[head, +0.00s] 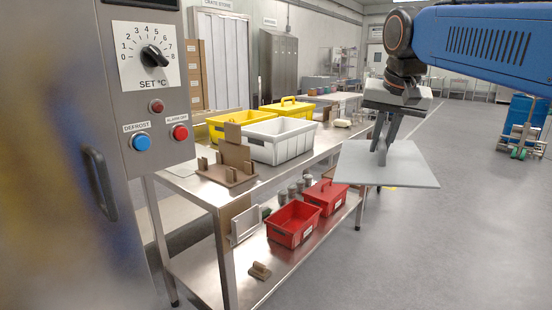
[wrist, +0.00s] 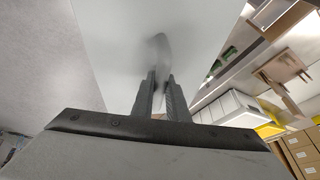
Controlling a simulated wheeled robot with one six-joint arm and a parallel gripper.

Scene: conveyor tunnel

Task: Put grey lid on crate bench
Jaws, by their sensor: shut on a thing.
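The grey lid (head: 400,172) is a flat square plate with a central handle, held level in the air to the right of the crate bench. My gripper (head: 381,148) is shut on its handle. In the wrist view the lid (wrist: 125,45) fills the upper left and middle, with the gripper fingers (wrist: 160,95) around the blurred handle. The steel crate bench (head: 182,178) carries an open white crate (head: 268,148), an open yellow crate (head: 222,132) and a yellow crate with a lid and handle (head: 288,107). The white crate also shows in the wrist view (wrist: 225,108).
A brown slotted stand (head: 230,170) is at the bench's near end. Two red bins (head: 293,228) sit on the lower shelf. A grey control cabinet (head: 140,180) stands close at the left. The floor at right is clear (head: 430,250), with a blue drum on a cart (head: 525,115) beyond.

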